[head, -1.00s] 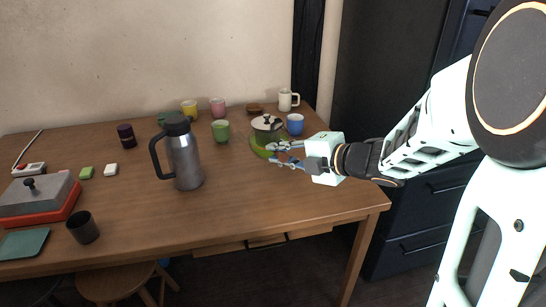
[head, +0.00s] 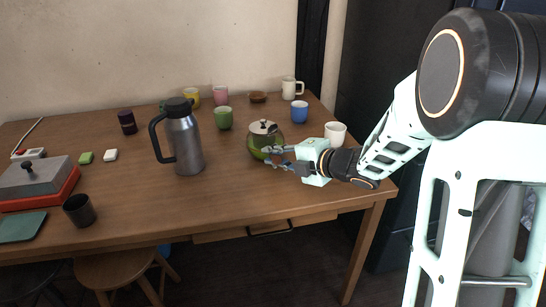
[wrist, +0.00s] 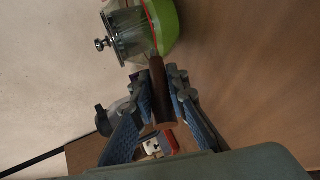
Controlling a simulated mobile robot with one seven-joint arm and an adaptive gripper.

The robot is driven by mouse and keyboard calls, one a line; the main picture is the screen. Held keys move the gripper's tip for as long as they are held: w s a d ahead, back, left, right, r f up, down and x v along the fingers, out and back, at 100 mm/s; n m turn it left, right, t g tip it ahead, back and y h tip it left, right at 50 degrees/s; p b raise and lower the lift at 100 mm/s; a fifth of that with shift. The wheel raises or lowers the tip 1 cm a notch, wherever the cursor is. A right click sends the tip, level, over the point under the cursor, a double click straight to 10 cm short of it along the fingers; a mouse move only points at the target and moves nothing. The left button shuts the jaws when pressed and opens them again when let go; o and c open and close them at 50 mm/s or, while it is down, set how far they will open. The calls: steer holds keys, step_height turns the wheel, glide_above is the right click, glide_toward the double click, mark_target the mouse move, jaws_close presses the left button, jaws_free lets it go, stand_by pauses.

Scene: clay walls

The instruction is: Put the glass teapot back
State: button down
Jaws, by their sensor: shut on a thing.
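The glass teapot (head: 262,146) is at the right part of the wooden table in the head view, with a silvery lid and a green lower part. In the wrist view the teapot (wrist: 168,28) shows at the top, with its clear wall, metal knob and green part. My gripper (head: 274,155) reaches it from the right. In the wrist view my gripper (wrist: 161,88) is shut on the teapot's brown handle, one finger on each side. The teapot looks about upright in the head view. I cannot tell whether its base touches the table.
A blue cup (head: 299,112), white cup (head: 335,133), green cup (head: 223,118) and brown bowl (head: 258,97) stand around the teapot on the table (head: 230,200). A tall steel jug (head: 184,145) stands to the left. The front middle of the table is clear.

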steer(key=shift+f, duration=0.1)
steer(key=c, duration=1.9)
jaws_free()
steer(key=shift+r, duration=0.25)
steer(key=p+v, duration=0.3)
steer(key=v, duration=0.9)
steer(key=shift+f, duration=0.1)
